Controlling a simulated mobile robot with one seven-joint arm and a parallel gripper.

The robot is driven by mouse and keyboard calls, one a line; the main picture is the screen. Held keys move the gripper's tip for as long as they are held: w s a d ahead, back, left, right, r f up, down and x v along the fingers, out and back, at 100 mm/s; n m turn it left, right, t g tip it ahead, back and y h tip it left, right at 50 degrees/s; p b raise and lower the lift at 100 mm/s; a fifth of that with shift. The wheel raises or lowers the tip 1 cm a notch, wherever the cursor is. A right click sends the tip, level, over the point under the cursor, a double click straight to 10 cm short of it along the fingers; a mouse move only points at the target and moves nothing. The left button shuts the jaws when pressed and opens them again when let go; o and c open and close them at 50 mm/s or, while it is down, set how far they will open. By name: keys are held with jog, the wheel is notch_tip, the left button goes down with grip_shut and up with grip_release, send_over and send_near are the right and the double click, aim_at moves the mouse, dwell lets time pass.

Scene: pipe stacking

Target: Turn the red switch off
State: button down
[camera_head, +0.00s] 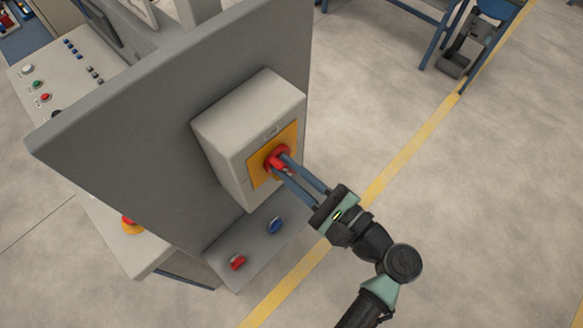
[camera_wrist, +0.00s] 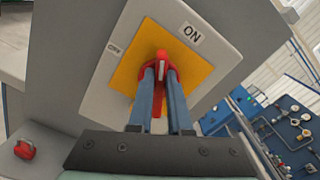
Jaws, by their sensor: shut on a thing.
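The red switch (camera_head: 271,161) is a rotary knob on a yellow plate (camera_head: 257,172), on the front of a light grey box (camera_head: 226,140). My gripper (camera_head: 284,164) reaches it from the lower right, its two blue-grey fingers closed on the knob's handle. In the wrist view the fingertips (camera_wrist: 161,72) pinch the red switch (camera_wrist: 161,56) from both sides. Its pale mark points up in that picture, between an ON label (camera_wrist: 190,33) at upper right and a smaller label (camera_wrist: 115,50) at upper left, too blurred to read surely. The fingers partly hide the knob.
The box is fixed to a grey upright panel (camera_head: 160,120). A button console (camera_head: 60,75) stands behind the panel.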

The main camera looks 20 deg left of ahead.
jog(key=shift+s+a+f+n+b, duration=0.1)
jog(key=shift+f+n+b, duration=0.15)
jog(key=shift+n+b, duration=1.55)
jog(key=shift+s+d+f+n+b, duration=0.1)
jog(key=shift+s+f+n+b, duration=0.1)
jog(key=shift+n+b, duration=1.6)
jog(key=shift+s+a+f+n+b, duration=0.1)
jog(key=shift+f+n+b, duration=0.15)
jog(key=shift+n+b, duration=1.55)
jog(key=shift+n+p, duration=0.65)
jog(key=shift+n, duration=0.15)
jog(key=c, duration=0.8)
grip_release()
jog(key=shift+c, duration=0.2)
jog(key=shift+r, duration=0.1)
jog(key=b+v, duration=0.3)
jog(key=v, duration=1)
